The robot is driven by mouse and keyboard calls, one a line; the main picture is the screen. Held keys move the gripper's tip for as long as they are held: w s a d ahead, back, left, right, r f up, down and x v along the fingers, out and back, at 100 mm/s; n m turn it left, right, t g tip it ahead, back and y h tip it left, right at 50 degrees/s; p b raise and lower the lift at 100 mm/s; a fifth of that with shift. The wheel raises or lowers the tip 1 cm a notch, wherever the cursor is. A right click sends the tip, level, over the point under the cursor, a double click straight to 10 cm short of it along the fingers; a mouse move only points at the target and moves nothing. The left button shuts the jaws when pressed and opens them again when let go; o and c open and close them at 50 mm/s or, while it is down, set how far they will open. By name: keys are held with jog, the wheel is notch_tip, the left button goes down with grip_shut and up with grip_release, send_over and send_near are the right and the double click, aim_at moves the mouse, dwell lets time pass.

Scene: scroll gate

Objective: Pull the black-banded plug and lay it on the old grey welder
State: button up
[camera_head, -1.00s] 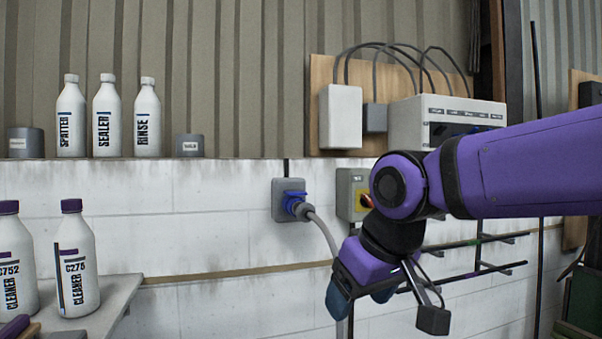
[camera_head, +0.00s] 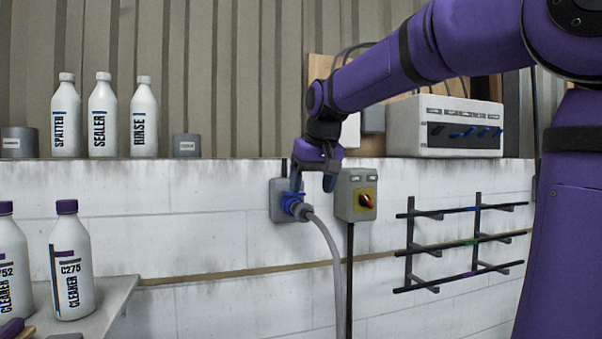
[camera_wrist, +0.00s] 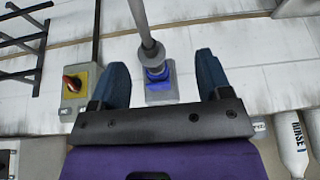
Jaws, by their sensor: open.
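A grey plug (camera_head: 300,210) sits in a blue-fronted wall socket (camera_head: 279,211), with a grey cable hanging from it. No black band can be made out on it. My gripper (camera_head: 312,183) is open and points down, just above and in front of the socket. In the wrist view the plug (camera_wrist: 152,52) and the blue socket (camera_wrist: 162,88) lie between my two spread dark fingers (camera_wrist: 162,68), with space on either side. I cannot tell the depth gap exactly. No welder is in view.
A switch box with a red-yellow knob (camera_head: 356,195) is close right of the socket. A wall rack (camera_head: 440,243) lies farther right. White bottles (camera_head: 103,118) stand on the ledge; cleaner bottles (camera_head: 71,262) stand on a lower-left shelf (camera_head: 112,300).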

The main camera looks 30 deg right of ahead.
jog(key=r, duration=0.2)
send_over(306, 209)
jog(key=w, duration=0.1)
jog(key=shift+d+f+m+h, duration=0.1)
jog(key=shift+d+m+h, duration=0.1)
jog(key=shift+m+h, duration=0.1)
jog(key=x, duration=1)
jog(key=shift+f, duration=0.35)
jog(key=shift+c, duration=0.5)
grip_shut()
jog(key=shift+s, duration=0.3)
jog(key=shift+s+a, duration=0.3)
jog(key=shift+s, duration=0.7)
jog(key=shift+s+a, duration=0.3)
jog(key=shift+s, duration=0.65)
